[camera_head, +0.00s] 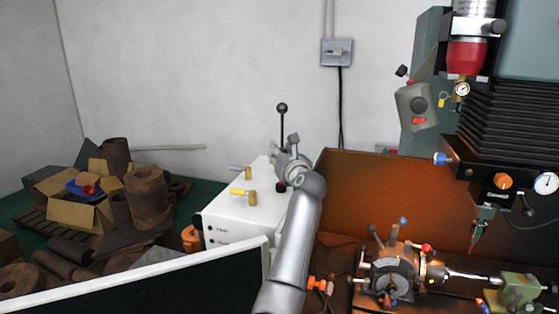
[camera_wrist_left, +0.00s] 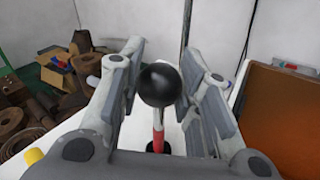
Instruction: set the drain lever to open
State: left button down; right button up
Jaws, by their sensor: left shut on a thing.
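An upright lever with a black ball knob (camera_head: 282,107) and a thin dark rod stands at the white box (camera_head: 245,222). My left gripper (camera_head: 285,155) is at the rod, below the knob in the head view, and shut on this lever. In the left wrist view the black knob (camera_wrist_left: 160,85) lies between the fingers (camera_wrist_left: 162,92), with a red and black part of the lever below it. The fingers partly hide the rod and its base. I cannot read any label for drain or open. My right gripper is not in view.
Two small valve handles with yellow parts (camera_head: 251,197) stick out of the white box, left of my arm. An orange-brown panel (camera_head: 400,205) and a machine with an indexing chuck (camera_head: 390,275) stand right. Scrap pipes and boxes (camera_head: 80,200) lie left.

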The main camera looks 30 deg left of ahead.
pick_arm(q)
jog(key=shift+r, duration=0.5)
jog(key=c, duration=1.5)
grip_release()
jog(key=o, duration=0.5)
jog(key=shift+f, duration=0.1)
jog(key=shift+c, duration=0.2)
jog(key=shift+f, duration=0.15)
jog(key=shift+s+d+f, duration=0.1)
jog(key=shift+s+d, duration=0.05)
jog(key=shift+d, duration=0.1)
jog(key=v, duration=0.7)
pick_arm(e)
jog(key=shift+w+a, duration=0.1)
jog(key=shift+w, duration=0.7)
pick_arm(q)
jog(key=shift+a, duration=0.1)
